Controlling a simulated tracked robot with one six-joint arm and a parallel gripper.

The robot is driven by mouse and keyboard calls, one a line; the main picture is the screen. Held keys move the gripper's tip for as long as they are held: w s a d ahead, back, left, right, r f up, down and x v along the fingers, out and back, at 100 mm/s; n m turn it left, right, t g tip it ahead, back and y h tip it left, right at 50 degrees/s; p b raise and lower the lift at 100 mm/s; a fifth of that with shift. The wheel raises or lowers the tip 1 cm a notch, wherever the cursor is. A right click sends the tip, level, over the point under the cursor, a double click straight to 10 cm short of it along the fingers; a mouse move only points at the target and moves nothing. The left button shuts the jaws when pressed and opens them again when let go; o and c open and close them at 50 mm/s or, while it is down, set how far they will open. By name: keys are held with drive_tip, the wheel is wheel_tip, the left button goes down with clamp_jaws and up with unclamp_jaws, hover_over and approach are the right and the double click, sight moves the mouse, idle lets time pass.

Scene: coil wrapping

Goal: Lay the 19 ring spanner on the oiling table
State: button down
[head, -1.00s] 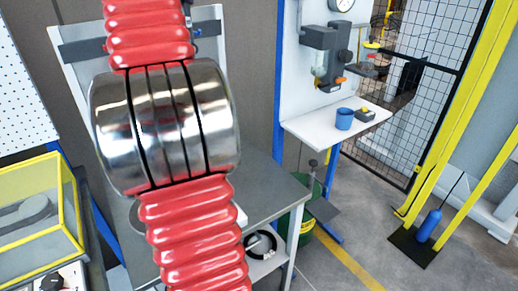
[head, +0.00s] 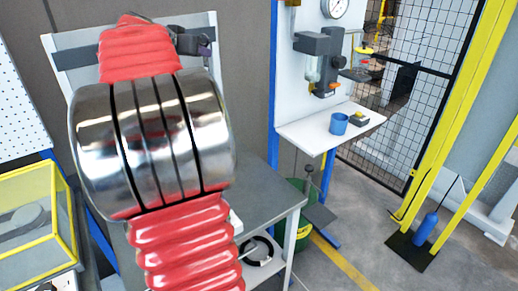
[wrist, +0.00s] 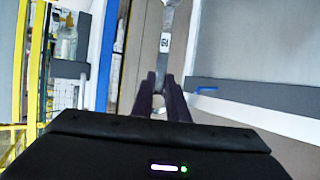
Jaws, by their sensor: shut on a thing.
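In the wrist view my gripper (wrist: 164,88) is shut on a slim grey metal spanner (wrist: 168,18), which points away from the dark fingers. A small white tag on it carries dark figures, seen upside down, which may read 19. In the head view my gripper (head: 206,50) shows only in part at the top, beyond the red-sleeved arm, in front of a tilted pale panel. The spanner cannot be made out there. A grey table (head: 262,196) stands below and right of the arm, partly hidden by it. I cannot tell whether it is the oiling table.
A white shelf (head: 300,137) at the right holds a blue cup (head: 339,123) and a small dark box. A yellow-framed case (head: 35,225) stands at lower left. A green bin (head: 300,232) is beside the table. Yellow posts and a mesh fence bound the right.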

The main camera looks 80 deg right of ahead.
drive_tip(key=s+a+f+m+g+y, duration=0.1)
drive_tip(key=s+a+f+m+g, duration=0.2)
drive_tip(key=s+f, duration=0.4)
drive_tip(key=s+a+f+m+g+y, duration=0.2)
drive_tip(key=s+f, duration=0.5)
drive_tip(key=f, duration=0.5)
drive_tip(key=a+m+g, duration=0.1)
drive_tip(key=a+g, duration=0.1)
drive_tip(key=shift+s+a+f+m, duration=0.3)
drive_tip(key=shift+s+f+m, duration=0.1)
drive_tip(key=shift+f, duration=0.15)
wheel_tip(320, 180, down, 6)
drive_tip(key=shift+f, duration=0.1)
drive_tip(key=shift+f, duration=1.75)
